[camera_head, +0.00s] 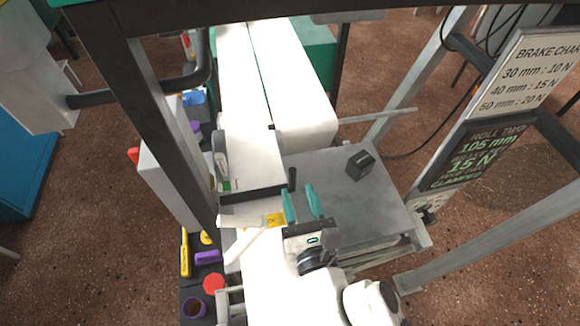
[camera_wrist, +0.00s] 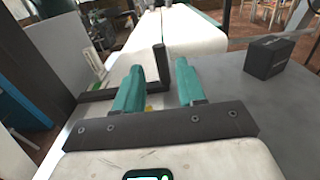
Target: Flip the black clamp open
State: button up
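The black clamp (camera_head: 253,195) is a dark bar lying across the white paper strip, with a short upright handle (camera_head: 292,178) at its right end. In the wrist view the clamp's bar (camera_wrist: 98,96) is partly hidden behind my left finger, and its handle (camera_wrist: 160,64) stands upright between and beyond my two fingers. My gripper (camera_head: 301,203) has teal fingers, spread apart with nothing held between them. It is on the near side of the clamp, close to the handle; whether a finger touches it I cannot tell.
A small black block (camera_head: 360,165) sits on the grey table (camera_head: 350,210) to the right. A dark display (camera_head: 475,155) reads "CLAMPED", below a brake chart (camera_head: 535,75). Grey frame posts stand on both sides. A tool tray with yellow, purple and red items (camera_head: 205,257) is at left.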

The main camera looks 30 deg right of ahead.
aim_at(293, 178)
jog(key=shift+x, duration=3.1)
grip_shut()
